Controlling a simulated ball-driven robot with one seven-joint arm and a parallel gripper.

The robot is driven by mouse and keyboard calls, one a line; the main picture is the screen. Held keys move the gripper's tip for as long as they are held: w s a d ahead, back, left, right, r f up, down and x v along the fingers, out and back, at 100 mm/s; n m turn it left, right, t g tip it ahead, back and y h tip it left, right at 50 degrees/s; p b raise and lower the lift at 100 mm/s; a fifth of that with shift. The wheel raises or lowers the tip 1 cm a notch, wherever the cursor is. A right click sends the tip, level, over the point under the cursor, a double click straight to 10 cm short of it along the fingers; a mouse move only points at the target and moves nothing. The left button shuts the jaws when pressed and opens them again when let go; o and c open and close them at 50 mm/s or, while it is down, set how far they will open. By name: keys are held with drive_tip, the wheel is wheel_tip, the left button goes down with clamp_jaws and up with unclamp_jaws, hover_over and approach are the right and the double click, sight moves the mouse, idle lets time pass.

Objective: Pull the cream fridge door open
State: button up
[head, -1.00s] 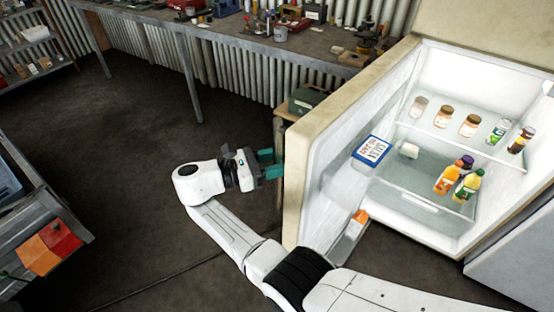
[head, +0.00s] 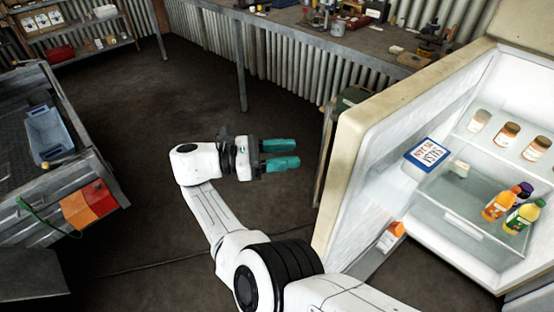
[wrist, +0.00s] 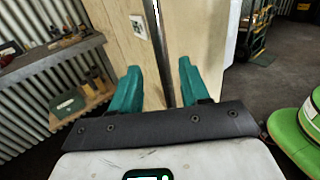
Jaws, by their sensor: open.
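The cream fridge door (head: 355,125) stands wide open in the head view, its white inner side facing right and its outer side turned left. The fridge interior (head: 470,190) shows behind it. My gripper (head: 282,155) is open and empty, with teal fingers pointing right, to the left of the door's edge and apart from it in the head view. In the wrist view my fingers (wrist: 158,85) are spread, with a cream panel (wrist: 120,40) and a dark vertical bar beyond them. I cannot tell whether that bar is the door handle.
A workbench (head: 300,35) with tools runs along the corrugated back wall. A grey cart or trailer (head: 90,175) with red and orange lights stands at the left. Jars and bottles (head: 515,210) are inside the fridge. The dark floor (head: 140,130) between is clear.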

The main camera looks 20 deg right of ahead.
drive_tip(key=shift+b+v, duration=0.6)
drive_tip(key=shift+v, duration=0.25)
